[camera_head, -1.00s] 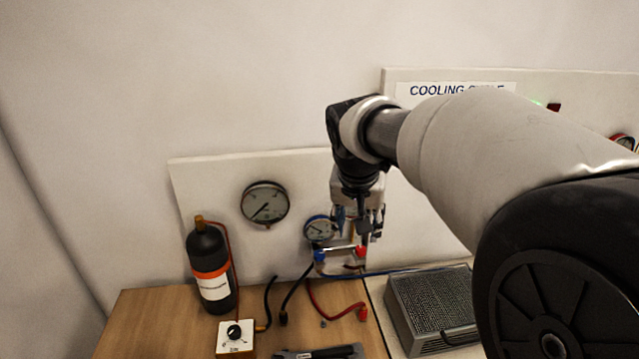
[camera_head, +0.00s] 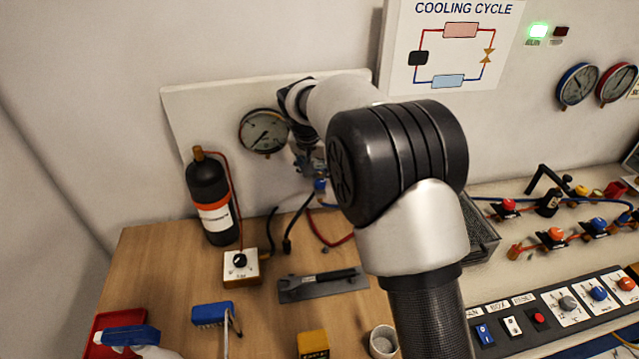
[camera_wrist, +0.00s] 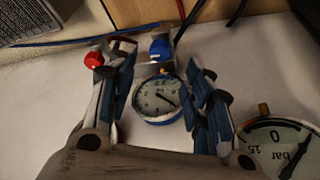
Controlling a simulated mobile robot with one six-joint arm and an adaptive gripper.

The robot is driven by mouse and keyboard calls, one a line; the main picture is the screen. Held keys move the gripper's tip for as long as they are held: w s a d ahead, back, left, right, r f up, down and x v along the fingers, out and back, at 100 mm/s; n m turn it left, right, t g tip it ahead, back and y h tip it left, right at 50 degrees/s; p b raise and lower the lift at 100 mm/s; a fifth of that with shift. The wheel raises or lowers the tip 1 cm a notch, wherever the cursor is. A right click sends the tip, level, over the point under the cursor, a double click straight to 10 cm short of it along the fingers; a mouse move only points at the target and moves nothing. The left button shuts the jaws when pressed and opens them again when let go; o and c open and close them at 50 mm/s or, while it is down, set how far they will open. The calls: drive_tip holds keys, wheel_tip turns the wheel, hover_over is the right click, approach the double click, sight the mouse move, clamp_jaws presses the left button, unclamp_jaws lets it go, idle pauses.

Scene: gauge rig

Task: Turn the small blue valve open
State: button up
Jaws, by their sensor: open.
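A small blue valve knob (camera_wrist: 160,48) sits on the manifold under the blue-rimmed gauge (camera_wrist: 157,100). In the wrist view it shows just beyond my fingertips, roughly between them, with no contact visible. In the head view the blue knob (camera_head: 320,185) is partly hidden by my arm. A red knob (camera_wrist: 93,60) is on the manifold's other side, close to the left finger in the wrist view. My gripper (camera_wrist: 160,72) is open and empty, its fingers on either side of the gauge in that picture. In the head view my gripper (camera_head: 307,160) is mostly hidden.
A larger gauge (camera_head: 263,132) is on the wall board, left of my gripper. A black bottle (camera_head: 207,190) and a dial box (camera_head: 241,266) stand on the wooden bench. Hoses (camera_head: 292,222) hang below the manifold. Red and blue bench valves (camera_head: 598,225) are at the right.

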sight(320, 182)
drive_tip(key=b+x, duration=0.1)
drive_tip(key=x, duration=0.6)
drive_tip(key=shift+w+f, duration=0.1)
drive_tip(key=shift+c, duration=0.3)
drive_tip(key=c, duration=1)
